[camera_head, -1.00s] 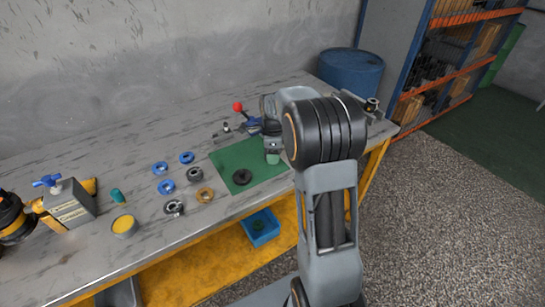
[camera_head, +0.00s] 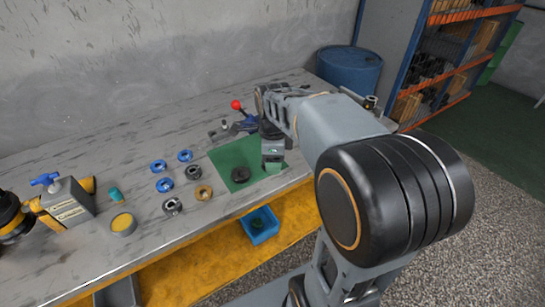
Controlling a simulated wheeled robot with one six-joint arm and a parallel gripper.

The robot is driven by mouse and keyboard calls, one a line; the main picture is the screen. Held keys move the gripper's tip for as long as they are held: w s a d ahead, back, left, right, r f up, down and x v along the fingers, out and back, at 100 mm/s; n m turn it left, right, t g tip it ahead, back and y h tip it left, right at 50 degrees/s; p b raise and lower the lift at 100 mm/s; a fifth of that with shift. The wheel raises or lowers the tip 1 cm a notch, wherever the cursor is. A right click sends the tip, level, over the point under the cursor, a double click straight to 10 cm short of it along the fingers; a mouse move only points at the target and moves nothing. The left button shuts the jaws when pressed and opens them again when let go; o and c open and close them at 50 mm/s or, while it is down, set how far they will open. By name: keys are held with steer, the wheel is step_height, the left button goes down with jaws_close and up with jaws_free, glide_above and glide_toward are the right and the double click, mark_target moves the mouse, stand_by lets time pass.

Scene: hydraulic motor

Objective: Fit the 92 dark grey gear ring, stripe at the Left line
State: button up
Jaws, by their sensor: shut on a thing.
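My gripper (camera_head: 273,158) is over the right part of the green mat (camera_head: 232,152), pointing down. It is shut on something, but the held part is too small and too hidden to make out. A dark round part (camera_head: 241,175) lies on the mat, to the left of my gripper and apart from it. A dark grey ring (camera_head: 193,173) and a grey ring with a dark centre (camera_head: 172,206) lie on the bench left of the mat. Size marks, stripes and a Left line cannot be read at this distance.
Blue rings (camera_head: 185,155) and a brass ring (camera_head: 204,192) lie left of the mat. A red-knobbed lever tool (camera_head: 237,105) stands behind it. A yellow-topped tin (camera_head: 123,223) and a blue-handled device (camera_head: 68,202) are at left. A blue bin (camera_head: 260,225) sits below the bench.

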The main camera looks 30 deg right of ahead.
steer(key=shift+r, duration=0.2)
steer(key=shift+r+p, duration=0.65)
steer(key=shift+p, duration=0.15)
